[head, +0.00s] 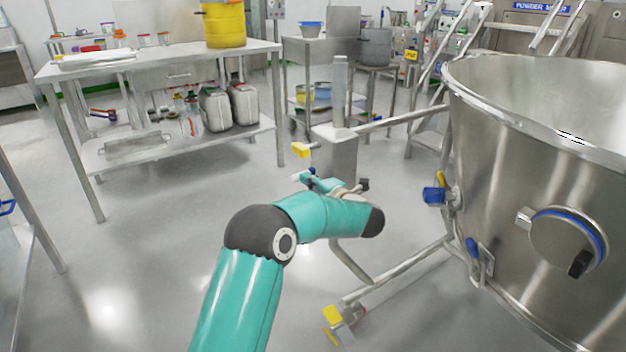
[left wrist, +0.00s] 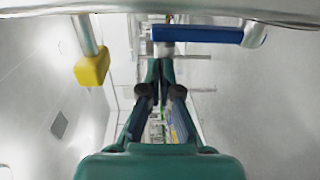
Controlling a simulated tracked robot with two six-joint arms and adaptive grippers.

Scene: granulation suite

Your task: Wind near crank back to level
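In the left wrist view a crank handle with a blue grip (left wrist: 197,35) lies across the top, with a metal end at its right. A yellow block (left wrist: 92,70) on a steel rod is left of it. My left gripper (left wrist: 160,66) points toward the blue grip, fingers apart with a narrow gap; the tips appear just short of it. In the head view my left gripper (head: 313,181) shows partly behind my teal forearm, below a steel post. I cannot tell which blue part there matches the grip. My right gripper is not in view.
A large steel bowl (head: 520,135) fills the right, with a blue-and-yellow fitting (head: 435,195) and a blue-ringed round port (head: 568,237). Its tubular frame (head: 400,268) runs low toward the left. A steel table (head: 150,62) with a yellow drum (head: 225,25) stands behind.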

